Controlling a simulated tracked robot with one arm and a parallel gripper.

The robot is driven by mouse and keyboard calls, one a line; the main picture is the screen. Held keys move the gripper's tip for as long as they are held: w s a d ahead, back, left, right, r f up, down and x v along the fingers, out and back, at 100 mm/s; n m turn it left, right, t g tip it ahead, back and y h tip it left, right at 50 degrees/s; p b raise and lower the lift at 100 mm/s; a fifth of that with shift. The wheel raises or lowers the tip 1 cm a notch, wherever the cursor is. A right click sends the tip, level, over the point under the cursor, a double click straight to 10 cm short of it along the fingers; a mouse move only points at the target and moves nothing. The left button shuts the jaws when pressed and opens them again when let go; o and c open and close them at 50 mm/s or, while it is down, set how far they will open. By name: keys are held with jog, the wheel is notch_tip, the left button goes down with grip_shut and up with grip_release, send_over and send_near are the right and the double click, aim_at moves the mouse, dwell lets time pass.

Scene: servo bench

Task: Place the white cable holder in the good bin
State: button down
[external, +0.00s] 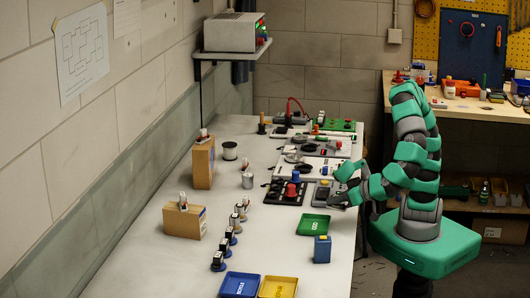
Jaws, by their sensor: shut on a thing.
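My gripper (341,190) is low over the right side of the bench, just above and right of the green tray. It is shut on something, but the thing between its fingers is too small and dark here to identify. The green tray (303,229) lies flat near the bench's right edge and looks empty; its white lettering may read "GOOD". I cannot clearly make out a white cable holder. Small pale pieces sit on two cardboard boxes, the front one (170,223) and the rear one (202,169), but I cannot tell what they are.
Blue (231,293) and yellow (267,294) trays lie at the front. Several small servos (225,252) form a row on the left. Black fixtures and a red knob (291,191) crowd the area beside my gripper.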

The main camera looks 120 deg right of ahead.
jog(key=w, duration=0.2)
jog(key=w+d+b, duration=0.1)
jog(key=w, duration=0.4)
jog(key=shift+w+d+f+b, duration=0.15)
jog(key=shift+w+f+b, duration=0.15)
jog(key=shift+w+f, duration=0.1)
jog(key=shift+f+b, duration=1.1)
jog(key=shift+f, duration=0.7)
jog(key=shift+r, duration=0.1)
jog(key=c, duration=1.4)
grip_release()
jog(key=shift+p+v, duration=2.3)
jog(key=shift+v, duration=3.7)
